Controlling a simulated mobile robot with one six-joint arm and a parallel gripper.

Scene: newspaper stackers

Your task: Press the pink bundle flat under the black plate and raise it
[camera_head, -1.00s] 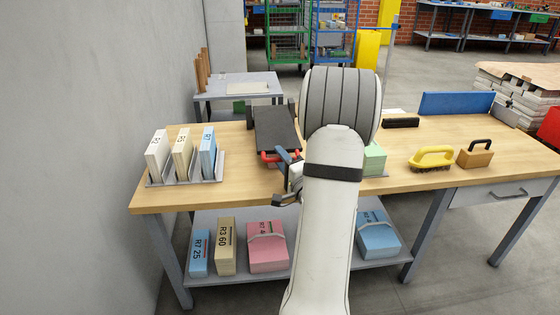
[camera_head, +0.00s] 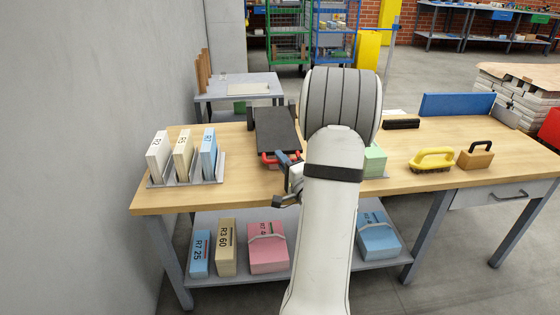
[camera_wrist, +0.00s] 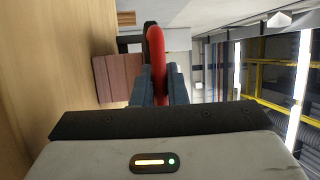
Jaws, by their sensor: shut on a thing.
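The black plate (camera_head: 276,128) is on the wooden bench, left of my arm, with a red handle (camera_head: 268,159) at its near end. My gripper (camera_head: 287,160) has blue fingers at the handle. In the wrist view the fingers (camera_wrist: 160,85) are shut on the red handle (camera_wrist: 157,50), one on each side.
A rack (camera_head: 220,166) with upright labelled bundles stands to the left. A green bundle (camera_head: 374,158), a yellow-handled brush (camera_head: 432,158) and a brown block (camera_head: 475,155) are to the right. Another pink bundle (camera_head: 268,255) lies on the lower shelf (camera_head: 300,271).

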